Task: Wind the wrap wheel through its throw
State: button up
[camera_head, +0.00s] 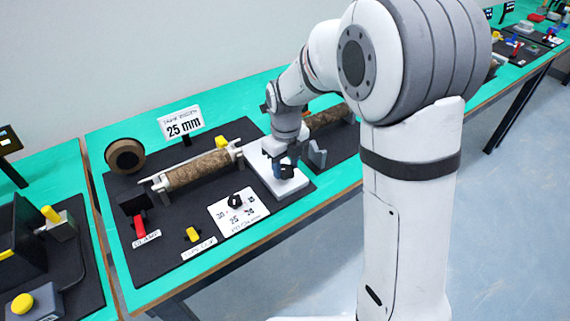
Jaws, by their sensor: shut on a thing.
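My gripper (281,169) points down over a white block (264,172) at the right of a black mat. It is shut on a small dark part at the block's right end, which looks like the wrap wheel. The fingers and wrist hide much of this part, so its shape and turn angle cannot be made out. A brown mottled roll (200,169) lies on a rail to the left of the block. A sign (181,123) behind the roll reads "25 mm".
A pitch dial with a black knob (235,201) sits in front of the block. A yellow switch (193,235) and red clamp lever (140,227) are further left. A brown spool (126,156) stands at the back left. A grey bracket (317,154) stands close right of my gripper.

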aim_at(286, 169)
jog(key=o, duration=1)
jog(key=shift+c, duration=0.2)
jog(key=shift+r, duration=0.1)
notch_tip(286, 169, up, 8)
jog(key=shift+f, duration=0.2)
jog(key=shift+s, duration=0.1)
